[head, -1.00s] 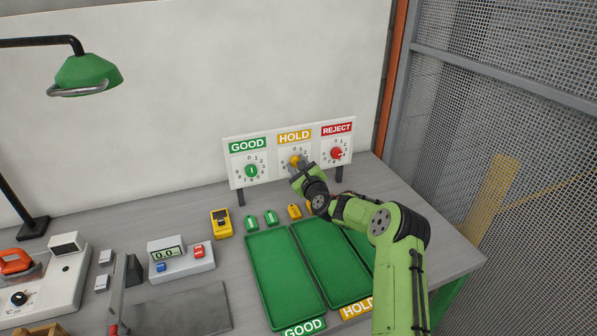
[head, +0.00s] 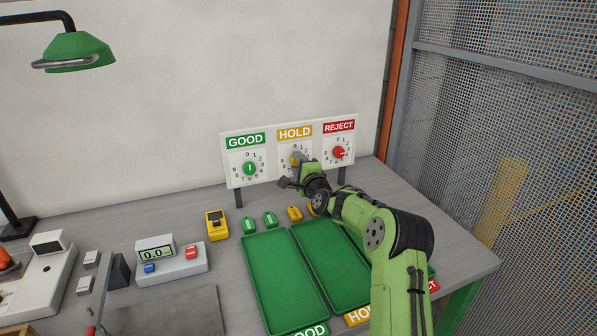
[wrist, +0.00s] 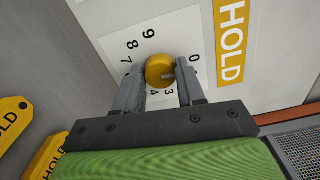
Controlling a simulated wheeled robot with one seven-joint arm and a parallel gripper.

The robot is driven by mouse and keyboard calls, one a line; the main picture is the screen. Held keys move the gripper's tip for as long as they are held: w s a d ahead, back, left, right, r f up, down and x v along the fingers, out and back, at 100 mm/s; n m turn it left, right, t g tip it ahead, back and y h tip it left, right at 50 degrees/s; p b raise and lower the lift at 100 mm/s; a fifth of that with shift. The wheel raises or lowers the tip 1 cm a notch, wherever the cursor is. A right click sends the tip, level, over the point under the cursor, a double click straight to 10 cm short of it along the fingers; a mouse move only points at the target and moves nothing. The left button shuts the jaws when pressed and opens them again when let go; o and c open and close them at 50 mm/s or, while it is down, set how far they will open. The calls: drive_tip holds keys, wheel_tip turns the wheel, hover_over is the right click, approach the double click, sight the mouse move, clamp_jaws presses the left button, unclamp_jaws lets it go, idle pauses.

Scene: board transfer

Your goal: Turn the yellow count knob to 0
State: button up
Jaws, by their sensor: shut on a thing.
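The yellow count knob (wrist: 160,70) is on the white HOLD dial, between the GOOD and REJECT dials. In the head view it (head: 295,160) is partly hidden by my gripper (head: 298,168). In the wrist view my gripper (wrist: 159,74) has one finger on each side of the knob and is shut on it. The knob's grey pointer mark faces the right of the wrist picture, roughly toward the 1, close to the 0. The exact reading is hard to tell. Some dial numbers are hidden by the fingers.
The green GOOD knob (head: 250,169) and red REJECT knob (head: 339,152) flank the HOLD dial on the same board. Green trays (head: 281,283) lie on the bench below. A yellow device (head: 217,225) and small green and yellow tags stand behind them.

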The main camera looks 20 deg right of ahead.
drive_tip(key=shift+f+n+b, duration=0.1)
drive_tip(key=shift+n+b, duration=0.3)
drive_tip(key=shift+n, duration=0.2)
drive_tip(key=o, duration=1)
drive_tip(key=shift+a, duration=0.1)
drive_tip(key=s+b, duration=0.1)
drive_tip(key=s, duration=1.4)
drive_tip(key=shift+s, duration=0.4)
